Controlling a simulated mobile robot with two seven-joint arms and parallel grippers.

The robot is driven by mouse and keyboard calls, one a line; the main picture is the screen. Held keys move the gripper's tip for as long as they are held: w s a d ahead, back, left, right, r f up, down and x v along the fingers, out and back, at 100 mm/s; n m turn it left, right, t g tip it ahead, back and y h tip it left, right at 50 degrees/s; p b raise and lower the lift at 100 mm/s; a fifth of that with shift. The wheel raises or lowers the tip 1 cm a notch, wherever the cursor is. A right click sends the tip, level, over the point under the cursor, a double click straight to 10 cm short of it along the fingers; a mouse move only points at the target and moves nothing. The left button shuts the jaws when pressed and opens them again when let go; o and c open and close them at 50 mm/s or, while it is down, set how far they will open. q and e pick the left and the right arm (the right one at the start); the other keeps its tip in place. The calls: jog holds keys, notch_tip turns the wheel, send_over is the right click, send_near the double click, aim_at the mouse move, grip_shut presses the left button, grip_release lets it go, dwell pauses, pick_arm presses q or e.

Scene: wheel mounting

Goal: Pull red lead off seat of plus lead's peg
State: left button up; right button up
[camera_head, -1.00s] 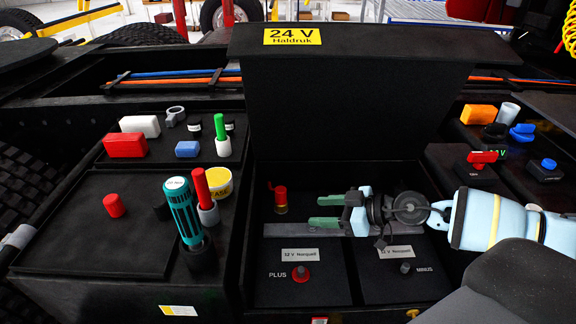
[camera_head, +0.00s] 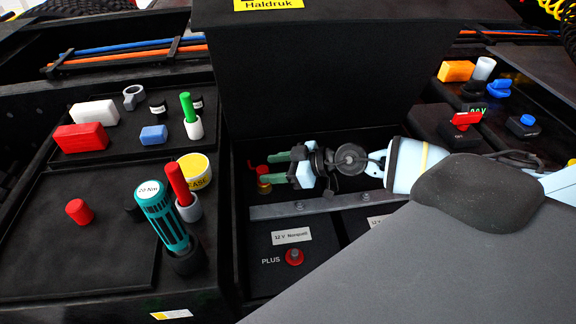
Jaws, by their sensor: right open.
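The red lead (camera_head: 264,171) stands upright at the back left of the battery box, with a yellowish ring at its foot. The seat and peg under it are too small or hidden to make out. My right gripper (camera_head: 269,174) reaches in from the right, its two green fingers open. The fingertips are at the red lead, one behind and one in front. I cannot tell whether they touch it. The red PLUS terminal (camera_head: 294,257) is on the battery top in front, clear of the gripper. My left gripper is not in view.
A metal bar (camera_head: 290,209) crosses the box in front of the gripper. The box's raised lid (camera_head: 310,80) stands behind. On the left tray are a teal torque tool (camera_head: 162,215), a red-handled tool (camera_head: 178,185) and a yellow tub (camera_head: 196,170). My right arm covers the lower right.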

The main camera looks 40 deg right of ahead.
aim_at(266, 169)
jog(key=shift+x, duration=1.8)
jog(key=shift+c, duration=0.2)
grip_shut()
